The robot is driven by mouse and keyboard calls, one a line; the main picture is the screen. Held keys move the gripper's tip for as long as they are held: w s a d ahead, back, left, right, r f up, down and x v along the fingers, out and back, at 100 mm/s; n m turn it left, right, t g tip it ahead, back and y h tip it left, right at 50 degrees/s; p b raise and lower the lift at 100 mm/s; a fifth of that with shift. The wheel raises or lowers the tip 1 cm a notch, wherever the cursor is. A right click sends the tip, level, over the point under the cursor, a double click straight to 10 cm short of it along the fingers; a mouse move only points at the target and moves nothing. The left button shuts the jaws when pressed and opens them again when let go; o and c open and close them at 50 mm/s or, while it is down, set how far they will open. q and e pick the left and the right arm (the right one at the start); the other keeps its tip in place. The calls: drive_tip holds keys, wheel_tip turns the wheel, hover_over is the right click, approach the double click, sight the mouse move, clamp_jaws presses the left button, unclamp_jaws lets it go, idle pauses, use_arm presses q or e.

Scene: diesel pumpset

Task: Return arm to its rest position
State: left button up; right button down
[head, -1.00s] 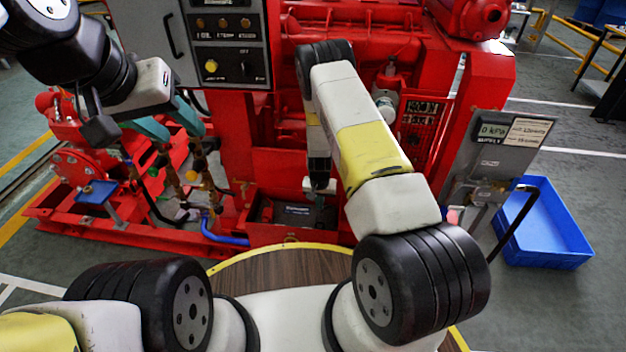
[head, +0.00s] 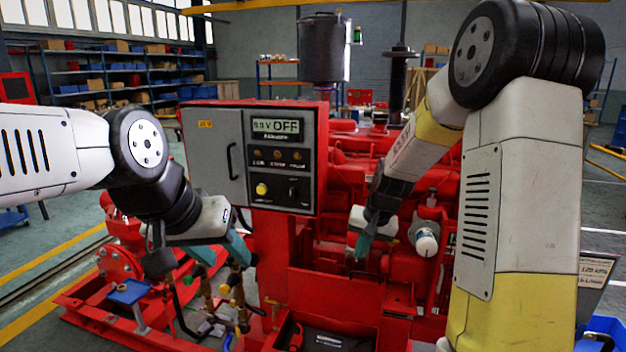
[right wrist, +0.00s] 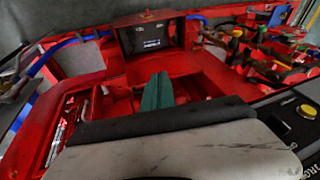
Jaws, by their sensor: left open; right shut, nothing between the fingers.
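My right arm is raised on the right of the head view, bent at the elbow. Its gripper (head: 362,247) points down in front of the red engine (head: 345,275), with teal fingers together and nothing between them. The same closed teal fingers show in the right wrist view (right wrist: 158,92), above the red frame. My left arm comes in from the left. Its gripper (head: 224,253) has its teal fingers apart and empty, below and left of the control panel (head: 283,155). I cannot tell whether either gripper touches anything.
The control panel reads OFF, with a yellow button (head: 262,189). A dark battery (head: 325,340) sits low in the red frame. Pipes and valves (head: 205,300) stand below my left gripper. A blue bin (head: 605,328) is at lower right. Shelves (head: 110,70) stand far back.

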drive_tip(key=s+r+n+t, duration=0.1)
drive_tip(key=s+r, duration=1.1)
drive_tip(key=r, duration=0.1)
drive_tip(key=s+d+r+n+t, duration=0.1)
drive_tip(key=s+d+r, duration=0.1)
drive_tip(key=s, duration=1.1)
drive_tip(key=shift+r+n, duration=0.3)
drive_tip(key=shift+r, duration=0.35)
